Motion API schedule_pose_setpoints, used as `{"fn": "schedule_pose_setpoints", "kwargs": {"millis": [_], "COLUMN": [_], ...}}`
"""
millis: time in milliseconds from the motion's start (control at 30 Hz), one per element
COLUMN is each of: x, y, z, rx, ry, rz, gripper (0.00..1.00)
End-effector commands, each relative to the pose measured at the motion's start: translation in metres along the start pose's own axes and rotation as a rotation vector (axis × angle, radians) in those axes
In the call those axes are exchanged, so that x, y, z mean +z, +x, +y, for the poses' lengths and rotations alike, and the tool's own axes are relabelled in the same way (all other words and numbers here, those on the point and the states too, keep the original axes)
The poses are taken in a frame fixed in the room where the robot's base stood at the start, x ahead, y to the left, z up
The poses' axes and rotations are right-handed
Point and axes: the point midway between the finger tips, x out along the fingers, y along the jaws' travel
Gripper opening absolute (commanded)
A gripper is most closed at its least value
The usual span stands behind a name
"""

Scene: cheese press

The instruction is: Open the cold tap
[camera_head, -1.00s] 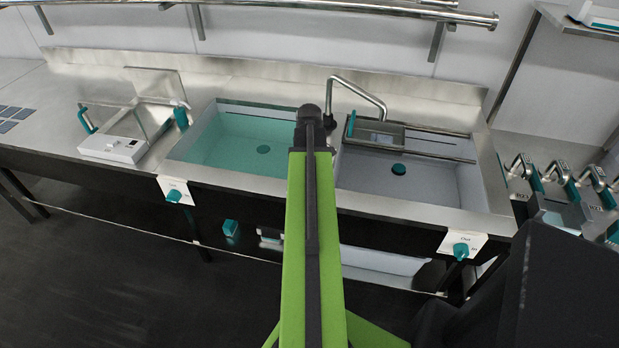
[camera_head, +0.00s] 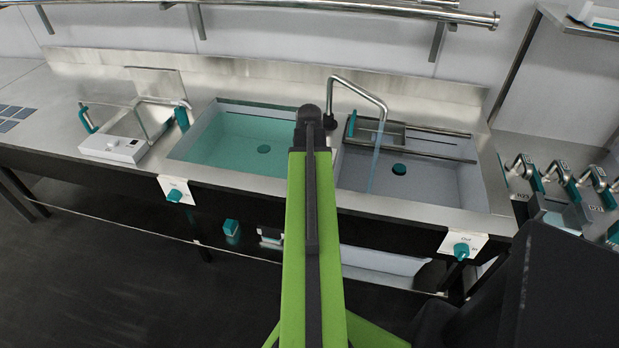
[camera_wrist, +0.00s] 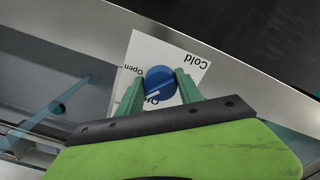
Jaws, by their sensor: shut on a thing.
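In the head view my green arm hides the cold tap and gripper. A thin blue stream of water (camera_head: 376,157) falls from the curved metal spout (camera_head: 358,86) into the right basin (camera_head: 428,182).
The left basin (camera_head: 225,150) holds teal liquid. Teal knobs on white plates sit on the counter front at left (camera_head: 174,195) and right (camera_head: 461,249).

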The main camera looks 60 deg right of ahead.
Motion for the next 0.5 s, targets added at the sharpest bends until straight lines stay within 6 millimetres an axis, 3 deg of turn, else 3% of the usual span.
{"fn": "schedule_pose_setpoints", "kwargs": {"millis": [500], "x": [0.0001], "y": [0.0005], "z": [-0.0024], "rx": [0.000], "ry": [0.485], "rz": [-0.002], "gripper": [0.02]}}
